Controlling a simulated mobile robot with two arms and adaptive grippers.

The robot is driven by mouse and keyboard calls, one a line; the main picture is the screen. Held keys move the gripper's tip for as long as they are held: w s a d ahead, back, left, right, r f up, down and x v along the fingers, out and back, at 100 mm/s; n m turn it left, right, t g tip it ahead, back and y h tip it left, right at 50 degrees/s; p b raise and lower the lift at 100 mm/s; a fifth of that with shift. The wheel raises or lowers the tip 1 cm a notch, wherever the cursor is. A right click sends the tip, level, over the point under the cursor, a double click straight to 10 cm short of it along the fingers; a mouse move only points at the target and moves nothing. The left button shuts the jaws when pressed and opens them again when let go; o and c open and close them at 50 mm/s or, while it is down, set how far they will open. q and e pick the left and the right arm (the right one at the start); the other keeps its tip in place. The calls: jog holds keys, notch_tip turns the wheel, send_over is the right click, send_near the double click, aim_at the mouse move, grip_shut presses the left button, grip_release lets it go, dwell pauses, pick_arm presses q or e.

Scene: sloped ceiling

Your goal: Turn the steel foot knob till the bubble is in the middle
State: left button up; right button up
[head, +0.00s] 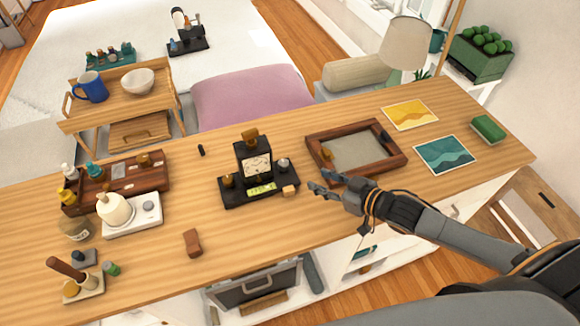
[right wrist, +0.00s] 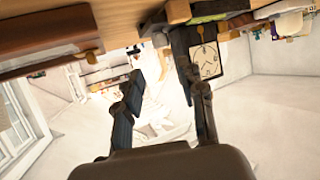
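A black stand (head: 238,196) with an upright clock-like dial (head: 257,167) stands on the wooden counter. A yellow-green level vial (head: 262,189) lies on its base; its bubble is too small to make out. A steel-looking knob (head: 283,163) sits at the base's right side, a brass one (head: 228,180) at its left. My right gripper (head: 317,187) is open and empty, right of the stand and apart from it. In the right wrist view the open fingers (right wrist: 163,77) show, with the dial (right wrist: 206,62) beyond the right finger. My left gripper is out of view.
A wooden frame tray (head: 398,158) is just behind the gripper. A brown block (head: 193,243) lies front left. The counter between it and the stand is clear.

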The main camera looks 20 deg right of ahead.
aim_at(288, 166)
jog(key=p+x, duration=0.1)
jog(key=x, duration=1.1)
jog(key=shift+w+a+f+p, duration=0.1)
jog(key=shift+w+f+p, duration=0.05)
jog(key=shift+w+p, duration=0.15)
grip_shut()
jog(key=shift+w+n+g+y+b, duration=0.2)
jog(key=shift+n+g+y+b, duration=0.5)
jog(key=shift+n+y+b, duration=0.65)
jog(key=shift+d+n+g+b, duration=0.2)
jog(key=shift+n+g+b, duration=0.1)
jog(key=shift+b, duration=0.2)
jog(key=shift+y, duration=0.25)
grip_release()
